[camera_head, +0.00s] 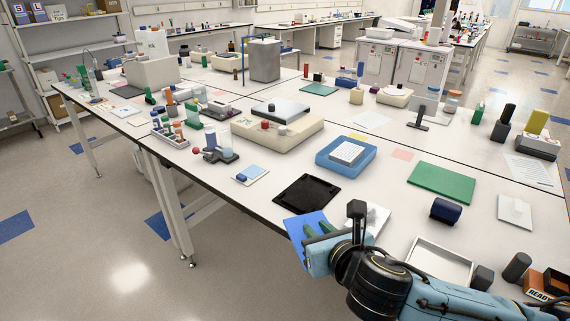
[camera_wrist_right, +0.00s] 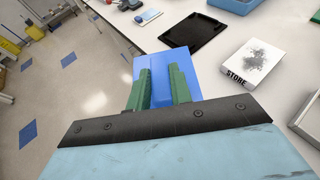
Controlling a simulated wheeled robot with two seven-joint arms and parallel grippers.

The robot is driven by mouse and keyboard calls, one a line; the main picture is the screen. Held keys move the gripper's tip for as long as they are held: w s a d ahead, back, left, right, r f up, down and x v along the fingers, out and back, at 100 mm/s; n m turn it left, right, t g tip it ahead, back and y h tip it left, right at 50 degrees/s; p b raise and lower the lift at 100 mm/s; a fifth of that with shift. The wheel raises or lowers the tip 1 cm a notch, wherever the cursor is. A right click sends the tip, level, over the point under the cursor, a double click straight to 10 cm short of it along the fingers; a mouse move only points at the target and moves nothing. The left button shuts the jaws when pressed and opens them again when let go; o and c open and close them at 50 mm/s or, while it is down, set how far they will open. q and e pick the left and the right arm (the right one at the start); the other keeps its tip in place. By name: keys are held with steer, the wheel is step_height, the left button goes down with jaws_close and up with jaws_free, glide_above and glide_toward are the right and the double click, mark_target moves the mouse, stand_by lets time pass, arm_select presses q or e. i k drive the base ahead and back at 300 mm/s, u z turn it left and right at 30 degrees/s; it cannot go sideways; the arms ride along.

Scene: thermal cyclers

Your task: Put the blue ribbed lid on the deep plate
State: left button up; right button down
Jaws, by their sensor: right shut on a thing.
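My right gripper (camera_head: 314,233) is shut on a flat blue piece, which looks like the blue ribbed lid (camera_head: 300,222). The lid also shows in the right wrist view (camera_wrist_right: 166,66), between the green fingers and past their tips. It is at the table's front edge, partly over the floor in the picture; I cannot make out its ribs. A white plate (camera_head: 348,151), which may be the deep plate, sits in a blue block (camera_head: 326,160) farther back on the table, apart from my gripper. My left gripper is not in view.
A black tray (camera_head: 307,194) lies just beyond the lid. A white box marked STORE (camera_wrist_right: 248,68) stands right of it. A green mat (camera_head: 442,177), a dark blue block (camera_head: 446,210) and a white open tray (camera_head: 413,246) are to the right. A beige device (camera_head: 270,138) stands behind.

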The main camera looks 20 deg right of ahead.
mark_target(348, 151)
steer(key=z, duration=0.8)
steer(key=k, duration=0.1)
steer(key=u, duration=1.3)
steer(key=i, duration=1.65)
steer(key=z, duration=1.3)
steer(key=i, duration=0.85)
steer(key=z, duration=0.65)
